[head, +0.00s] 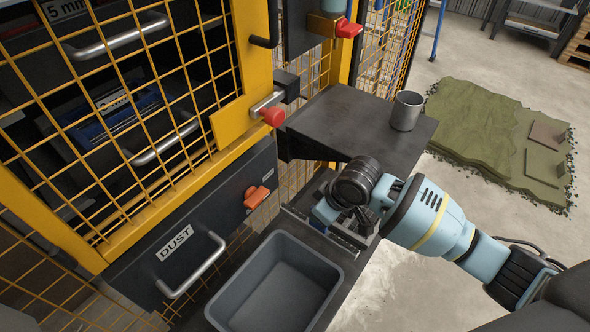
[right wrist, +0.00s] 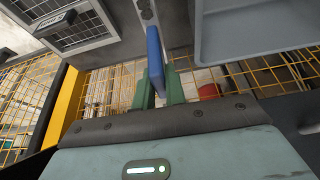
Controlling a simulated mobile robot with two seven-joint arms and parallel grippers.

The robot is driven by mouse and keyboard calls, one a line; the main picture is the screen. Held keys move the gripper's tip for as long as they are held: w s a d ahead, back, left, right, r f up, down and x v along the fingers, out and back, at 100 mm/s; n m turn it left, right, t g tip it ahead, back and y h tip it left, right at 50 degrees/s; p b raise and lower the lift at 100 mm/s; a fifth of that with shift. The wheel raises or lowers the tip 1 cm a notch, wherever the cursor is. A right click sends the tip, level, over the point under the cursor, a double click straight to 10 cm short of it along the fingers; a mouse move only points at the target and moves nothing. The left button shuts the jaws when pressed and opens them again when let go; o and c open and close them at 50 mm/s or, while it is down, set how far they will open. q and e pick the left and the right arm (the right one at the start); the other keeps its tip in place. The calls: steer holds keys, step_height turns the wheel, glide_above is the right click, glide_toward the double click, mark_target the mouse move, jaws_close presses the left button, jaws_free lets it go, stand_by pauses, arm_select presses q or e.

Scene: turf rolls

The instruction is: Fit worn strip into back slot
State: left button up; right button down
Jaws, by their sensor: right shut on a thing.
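My right gripper (right wrist: 158,88) is shut on a blue strip (right wrist: 154,55), which stands between its two green fingers in the right wrist view. The strip's far end points toward a grey metal bar (right wrist: 147,12) with holes; I cannot tell whether they touch. In the head view my right gripper (head: 335,222) is low over the dark shelf, just behind the grey bin, and its wrist hides most of the fingers and the strip. A narrow metal rail (head: 297,215) lies there. No slot is clearly visible, and wear on the strip cannot be made out. My left gripper is out of view.
The open grey bin (head: 278,285) stands on the shelf before the gripper. A metal cup (head: 406,110) stands on a dark side table (head: 350,115). A yellow mesh guard (head: 130,130) and a DUST drawer (head: 190,235) with a protruding handle border the left. Turf (head: 480,125) lies on the floor.

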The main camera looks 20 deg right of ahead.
mark_target(316, 234)
steer(key=shift+w+f, duration=0.2)
steer(key=shift+f, duration=0.25)
step_height(316, 234, down, 6)
steer(key=shift+a+r+b, duration=0.15)
steer(key=shift+b, duration=0.65)
steer(key=shift+f, duration=0.25)
step_height(316, 234, down, 3)
steer(key=shift+r+b, duration=0.1)
steer(key=shift+b, duration=0.4)
steer(key=shift+f, duration=0.45)
steer(key=shift+f, duration=0.35)
steer(key=c, duration=1.5)
jaws_free()
